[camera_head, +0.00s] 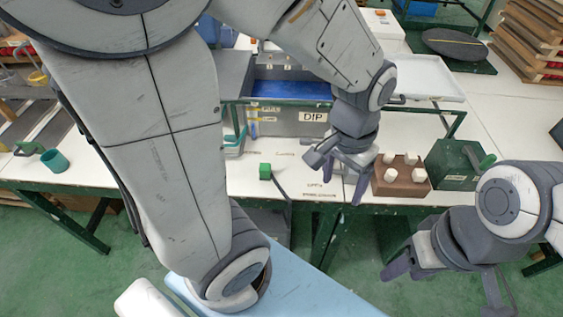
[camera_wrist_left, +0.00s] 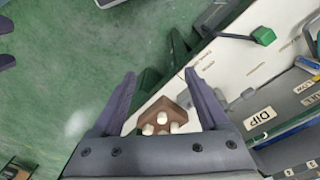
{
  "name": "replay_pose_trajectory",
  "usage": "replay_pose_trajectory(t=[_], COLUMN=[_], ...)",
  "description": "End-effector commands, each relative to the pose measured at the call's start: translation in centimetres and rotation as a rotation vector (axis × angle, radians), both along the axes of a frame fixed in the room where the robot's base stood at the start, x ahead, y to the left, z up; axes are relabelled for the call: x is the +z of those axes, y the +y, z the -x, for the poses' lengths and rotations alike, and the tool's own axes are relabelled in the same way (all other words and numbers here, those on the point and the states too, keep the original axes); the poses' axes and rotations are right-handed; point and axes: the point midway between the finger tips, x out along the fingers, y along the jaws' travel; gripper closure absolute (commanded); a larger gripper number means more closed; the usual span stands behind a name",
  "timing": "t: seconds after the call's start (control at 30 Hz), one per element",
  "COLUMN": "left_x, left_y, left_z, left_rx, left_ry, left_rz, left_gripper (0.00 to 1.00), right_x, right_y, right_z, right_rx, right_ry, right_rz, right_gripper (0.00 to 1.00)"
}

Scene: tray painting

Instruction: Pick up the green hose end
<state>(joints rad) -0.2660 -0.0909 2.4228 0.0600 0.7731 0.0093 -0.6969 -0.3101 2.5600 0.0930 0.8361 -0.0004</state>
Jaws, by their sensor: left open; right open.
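A small green block-shaped hose end (camera_head: 265,171) sits on the white table, with a thin dark hose running from it toward the front edge. It also shows in the left wrist view (camera_wrist_left: 263,36), at the upper right. My left gripper (camera_head: 338,177) is open and empty above the table's front edge, to the right of the hose end and apart from it. In the left wrist view its spread fingers (camera_wrist_left: 160,78) frame a brown block, not the hose end. My right gripper (camera_head: 445,285) is open and empty, low at the right, in front of the table.
The brown block (camera_head: 400,187) with several white pegs stands right of my left gripper. A dark green box (camera_head: 452,168) is beside it. A tank labelled DIP (camera_head: 290,120) stands behind the hose end. A teal cup (camera_head: 54,161) is at the far left.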

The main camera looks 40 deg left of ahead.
Motion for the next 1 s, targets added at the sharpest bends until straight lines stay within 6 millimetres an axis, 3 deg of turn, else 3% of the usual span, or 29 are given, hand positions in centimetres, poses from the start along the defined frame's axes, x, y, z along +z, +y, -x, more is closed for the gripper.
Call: replay_pose_trajectory(t=[0.03, 0.1, 0.2, 0.3, 0.43, 0.6, 0.8, 1.0], left_x=[-2.0, -3.7, -6.0, -8.0, -9.9, -11.3, -14.4, -16.1], left_y=[2.9, 6.7, 12.4, 17.5, 22.2, 24.6, 24.6, 24.6], left_z=[-2.0, -4.1, -6.0, -6.5, -6.2, -5.7, -5.7, -5.9], left_rx=[0.119, 0.254, 0.429, 0.574, 0.699, 0.764, 0.766, 0.765], left_ry=[0.012, 0.017, 0.025, 0.033, 0.041, 0.046, 0.048, 0.044], left_rz=[-0.008, -0.016, -0.026, -0.031, -0.036, -0.038, -0.038, -0.038], left_gripper=[0.22, 0.22, 0.22, 0.22, 0.22, 0.22, 0.22, 0.22], right_x=[-1.3, -2.0, -3.0, -3.7, -4.3, -4.5, -4.8, -4.9], right_y=[0.0, 0.0, 0.0, 0.0, 0.0, 0.0, 0.0, 0.0], right_z=[0.0, 0.0, 0.0, 0.0, 0.0, 0.0, 0.0, 0.0], right_rx=[0.000, 0.000, 0.000, 0.000, 0.000, 0.000, 0.000, 0.000], right_ry=[0.000, 0.000, 0.000, 0.000, 0.000, 0.000, 0.000, 0.000], right_rz=[0.000, 0.000, 0.000, 0.000, 0.000, 0.000, 0.000, 0.000], right_gripper=[0.50, 0.50, 0.50, 0.50, 0.50, 0.50, 0.50, 0.50])
